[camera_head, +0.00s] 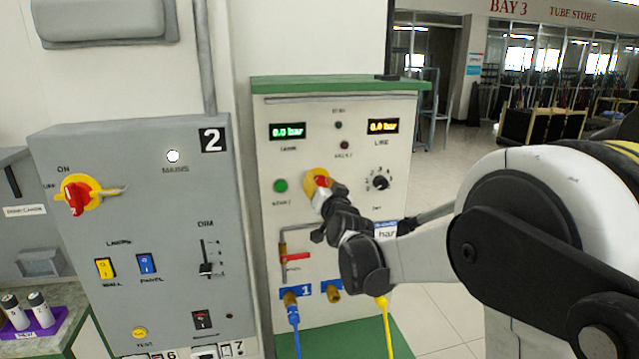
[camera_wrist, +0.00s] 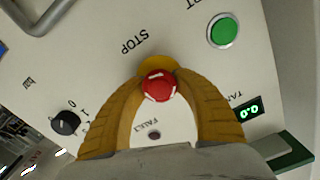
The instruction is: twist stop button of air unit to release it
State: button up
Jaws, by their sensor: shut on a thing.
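The air unit (camera_head: 345,125) is a pale panel with a green top and base. Its red stop button (camera_head: 321,181) has a yellow surround and sits near the panel's middle, partly hidden by my gripper (camera_head: 318,193) in the head view. In the wrist view the red button (camera_wrist: 159,85) lies between the two yellow-brown fingertips of my gripper (camera_wrist: 160,80), under the word STOP. My gripper is shut on the button, a finger on each side. White marks show on the button's face.
A green start button (camera_head: 280,186) is left of the stop button, and a black dial (camera_head: 380,183) right of it. Below are a pipe with a red lever (camera_head: 297,257) and blue and yellow hoses. A grey switch panel (camera_head: 140,230) stands at left.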

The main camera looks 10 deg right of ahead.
jog(key=shift+m, duration=0.5)
jog(key=shift+c, duration=0.2)
jog(key=o, duration=1.3)
jog(key=shift+c, duration=0.2)
jog(key=s, duration=1.2)
